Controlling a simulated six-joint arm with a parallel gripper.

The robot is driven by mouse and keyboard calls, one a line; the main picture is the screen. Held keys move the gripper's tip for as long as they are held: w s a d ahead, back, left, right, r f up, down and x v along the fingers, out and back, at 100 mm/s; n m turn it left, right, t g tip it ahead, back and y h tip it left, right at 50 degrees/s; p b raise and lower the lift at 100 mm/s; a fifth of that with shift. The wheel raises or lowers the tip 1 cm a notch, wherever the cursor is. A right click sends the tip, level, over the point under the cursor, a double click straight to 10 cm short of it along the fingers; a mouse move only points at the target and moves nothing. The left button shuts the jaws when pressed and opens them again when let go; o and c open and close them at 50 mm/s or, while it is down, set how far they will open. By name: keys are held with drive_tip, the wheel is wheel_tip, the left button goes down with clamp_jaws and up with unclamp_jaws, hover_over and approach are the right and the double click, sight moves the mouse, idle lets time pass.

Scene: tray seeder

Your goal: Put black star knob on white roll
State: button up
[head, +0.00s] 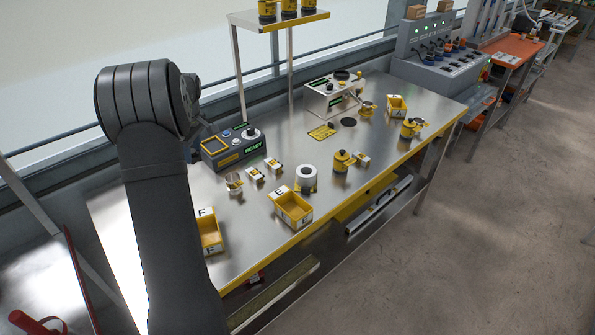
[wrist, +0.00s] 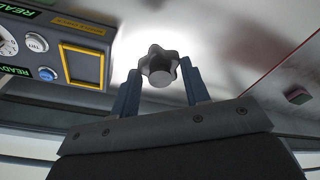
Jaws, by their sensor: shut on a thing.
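The black star knob (wrist: 159,66) is between the two fingers of my gripper (wrist: 160,82) in the wrist view, and my gripper is shut on it. The knob looks dark grey, with rounded lobes. In the head view my arm hides the gripper and the knob. The roll does not show in the wrist view.
The yellow bin E (head: 292,221) stands near the table's front edge, close to the roll. Another yellow bin (head: 209,243) is beside my arm. A grey console (head: 233,160), small yellow-and-white parts (head: 255,174) and a yellow canister (head: 341,162) surround the roll. Bare table (head: 285,122) lies behind.

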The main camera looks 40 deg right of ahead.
drive_tip(key=s+d+r+m+h, duration=0.15)
drive_tip(key=s+d+m, duration=0.25)
drive_tip(key=s+d, duration=1.15)
drive_tip(key=s+d+r+m+y, duration=0.1)
drive_tip(key=s+d+r+m, duration=0.15)
drive_tip(key=s+d, duration=1.25)
hover_over(306, 170)
drive_tip(key=shift+m+h, duration=0.25)
drive_tip(key=f, duration=0.7)
drive_tip(key=shift+s+f, duration=0.1)
drive_tip(key=shift+s, duration=0.15)
drive_tip(key=shift+f, duration=2)
drive_tip(key=shift+f, duration=0.1)
drive_tip(key=o, duration=1)
drive_tip(key=shift+c, duration=0.2)
wheel_tip(306, 170, up, 12)
drive_tip(key=s, duration=0.1)
drive_tip(key=shift+s, duration=0.4)
